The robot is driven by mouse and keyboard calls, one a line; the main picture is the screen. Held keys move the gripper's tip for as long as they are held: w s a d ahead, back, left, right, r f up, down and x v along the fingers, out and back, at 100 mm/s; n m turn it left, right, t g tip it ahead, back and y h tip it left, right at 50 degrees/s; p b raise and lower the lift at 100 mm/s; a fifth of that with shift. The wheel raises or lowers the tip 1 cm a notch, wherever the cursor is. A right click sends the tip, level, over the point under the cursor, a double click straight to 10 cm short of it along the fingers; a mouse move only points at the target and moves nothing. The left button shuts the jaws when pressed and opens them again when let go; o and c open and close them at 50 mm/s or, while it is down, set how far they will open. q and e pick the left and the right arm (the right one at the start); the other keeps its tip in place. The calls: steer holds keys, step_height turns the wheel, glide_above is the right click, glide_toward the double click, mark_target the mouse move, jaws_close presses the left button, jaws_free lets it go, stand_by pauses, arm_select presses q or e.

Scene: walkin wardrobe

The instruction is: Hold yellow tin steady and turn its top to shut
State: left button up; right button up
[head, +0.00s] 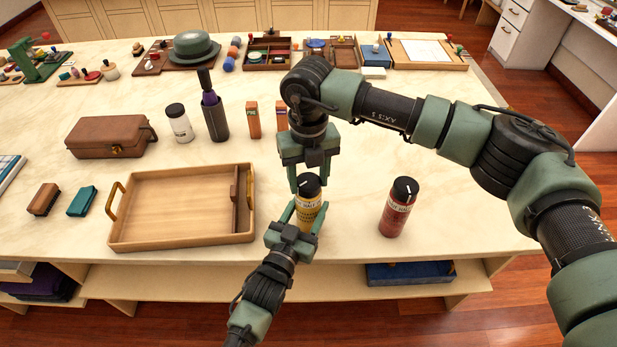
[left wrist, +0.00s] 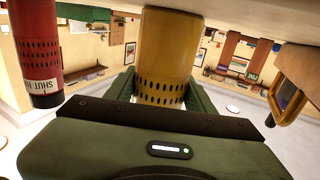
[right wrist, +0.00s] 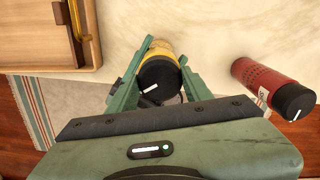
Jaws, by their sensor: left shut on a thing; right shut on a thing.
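The yellow tin (head: 309,212) stands upright near the front edge of the table, with a black top (head: 309,184) that carries a white mark. My left gripper (head: 307,218) is shut around the tin's yellow body from the front; the body also shows between its fingers in the left wrist view (left wrist: 165,60). My right gripper (head: 309,178) comes from above and is shut on the black top. In the right wrist view the top (right wrist: 159,78) sits between the fingers, its white mark slanting. The top is on the tin; whether it is tight I cannot tell.
A red tin (head: 397,208) with a black top stands to the right. A wooden tray (head: 180,243) lies to the left, close to my left gripper. Orange boxes (head: 254,120), a dark cup (head: 215,122) and a white tin (head: 179,124) stand behind.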

mark_target(308, 181)
arm_select(q)
steer(key=shift+f, duration=0.35)
arm_select(e)
steer(key=shift+a+m, duration=0.15)
steer(key=shift+m, duration=0.25)
steer(key=o, duration=1.4)
arm_select(q)
steer(key=shift+s, duration=0.1)
arm_select(e)
step_height(308, 181, up, 12)
steer(key=shift+s+r, duration=0.1)
arm_select(q)
steer(key=o, duration=1.7)
steer(key=shift+r, duration=0.1)
